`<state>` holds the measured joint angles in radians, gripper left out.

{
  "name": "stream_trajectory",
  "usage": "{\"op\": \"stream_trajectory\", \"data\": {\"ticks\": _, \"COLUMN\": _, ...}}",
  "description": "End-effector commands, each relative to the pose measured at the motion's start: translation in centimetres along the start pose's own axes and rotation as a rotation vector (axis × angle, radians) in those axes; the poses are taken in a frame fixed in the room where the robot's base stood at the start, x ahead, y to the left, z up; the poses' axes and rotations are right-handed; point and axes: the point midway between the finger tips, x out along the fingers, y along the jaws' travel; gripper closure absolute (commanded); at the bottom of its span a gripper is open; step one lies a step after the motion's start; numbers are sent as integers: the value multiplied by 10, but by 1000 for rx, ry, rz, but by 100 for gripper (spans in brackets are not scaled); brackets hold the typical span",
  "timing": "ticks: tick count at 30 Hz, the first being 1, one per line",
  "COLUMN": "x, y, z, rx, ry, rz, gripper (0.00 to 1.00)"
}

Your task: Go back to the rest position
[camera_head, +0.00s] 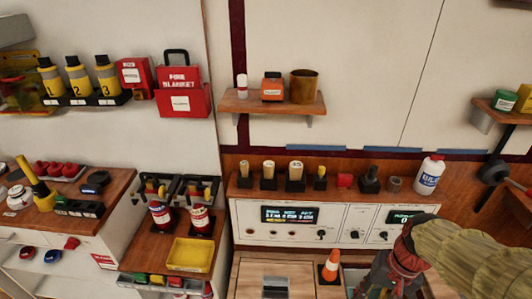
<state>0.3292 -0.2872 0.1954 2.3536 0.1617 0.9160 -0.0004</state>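My gripper (376,284) is at the bottom right, in front of the lower right part of the white control panel (290,233). It is dark with a red part, and my arm in an olive ribbed cover reaches in from the right edge. Its fingertips are low in the frame and hard to make out, so I cannot tell whether it is open or shut. I see nothing clearly held.
A small shelf (275,107) hangs above. A yellow tray (190,254) lies left on a wooden counter.

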Motion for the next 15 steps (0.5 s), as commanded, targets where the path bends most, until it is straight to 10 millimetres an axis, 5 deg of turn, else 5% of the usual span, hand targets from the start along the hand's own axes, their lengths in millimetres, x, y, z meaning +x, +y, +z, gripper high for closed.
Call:
{"op": "stream_trajectory", "data": {"ticks": 8, "x": -77, "y": -16, "z": 24, "rx": -261, "ry": 268, "rz": 93, "gripper": 73}}
{"op": "stream_trajectory", "data": {"ticks": 15, "x": -135, "y": -50, "z": 45, "rx": -392, "ry": 461, "rz": 48, "gripper": 73}}
